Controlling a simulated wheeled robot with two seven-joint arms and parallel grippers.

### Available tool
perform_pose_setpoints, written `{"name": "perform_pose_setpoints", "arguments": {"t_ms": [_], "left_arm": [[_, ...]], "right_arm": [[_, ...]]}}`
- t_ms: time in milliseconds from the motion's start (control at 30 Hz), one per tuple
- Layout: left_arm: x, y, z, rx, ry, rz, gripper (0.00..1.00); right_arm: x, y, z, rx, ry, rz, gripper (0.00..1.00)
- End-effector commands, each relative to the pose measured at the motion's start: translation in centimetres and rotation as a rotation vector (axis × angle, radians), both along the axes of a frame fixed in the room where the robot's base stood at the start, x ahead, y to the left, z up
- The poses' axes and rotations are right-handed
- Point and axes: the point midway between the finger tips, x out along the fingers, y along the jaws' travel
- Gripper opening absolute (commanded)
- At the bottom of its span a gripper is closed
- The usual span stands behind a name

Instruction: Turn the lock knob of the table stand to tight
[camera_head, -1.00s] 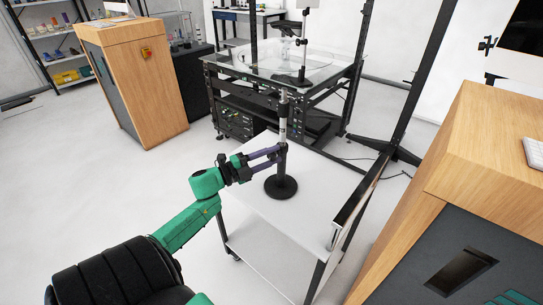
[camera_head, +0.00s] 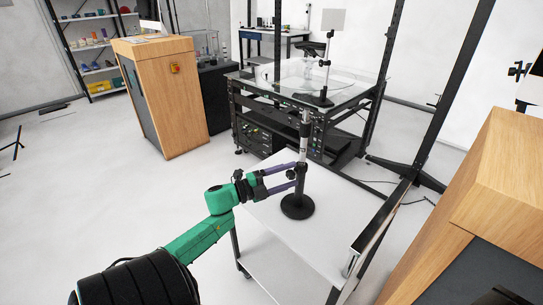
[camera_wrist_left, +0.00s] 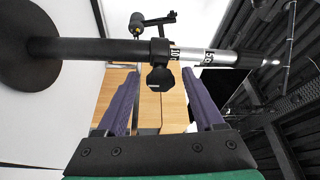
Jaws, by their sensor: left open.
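The table stand (camera_head: 304,150) is a thin upright post, black below and silver above, on a round black base on the white table. In the left wrist view the stand (camera_wrist_left: 100,49) lies sideways, with a black collar and its black lock knob (camera_wrist_left: 160,78) facing me. My left gripper (camera_head: 292,174) reaches the post from the left. Its purple fingers are open. In the wrist view the left gripper's tips (camera_wrist_left: 160,74) lie on either side of the knob, with a visible gap on each side. The knob's tightness cannot be told. My right gripper is out of view.
The white table (camera_head: 263,230) has free top around the stand base. Behind it stands a black-framed bench (camera_head: 340,96) with a glass top. A wooden cabinet (camera_head: 510,180) is close on the right; another wooden cabinet (camera_head: 185,100) stands at the back left. A black upright post rises right of the table.

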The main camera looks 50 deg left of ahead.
Motion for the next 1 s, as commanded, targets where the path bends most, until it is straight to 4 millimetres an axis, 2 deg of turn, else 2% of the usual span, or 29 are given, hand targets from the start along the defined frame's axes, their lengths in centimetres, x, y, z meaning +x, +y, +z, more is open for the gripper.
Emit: {"name": "perform_pose_setpoints", "arguments": {"t_ms": [167, 400, 500, 633, 1000], "left_arm": [[-3.5, 1.4, -0.7, 0.001, 0.004, 0.001, 0.69], [-9.8, 3.9, -1.1, 0.001, 0.004, 0.003, 0.69], [-11.6, 4.6, -1.1, 0.001, 0.002, 0.002, 0.69], [-12.7, 5.0, -1.0, 0.001, 0.0, 0.0, 0.69], [-12.7, 5.1, -0.9, 0.001, 0.0, 0.0, 0.69]], "right_arm": [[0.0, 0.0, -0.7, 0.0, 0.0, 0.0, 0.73], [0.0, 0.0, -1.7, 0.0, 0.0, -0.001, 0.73], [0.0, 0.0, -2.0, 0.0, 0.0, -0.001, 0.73], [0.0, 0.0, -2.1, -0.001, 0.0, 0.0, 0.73], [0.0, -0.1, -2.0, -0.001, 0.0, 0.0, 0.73]]}}
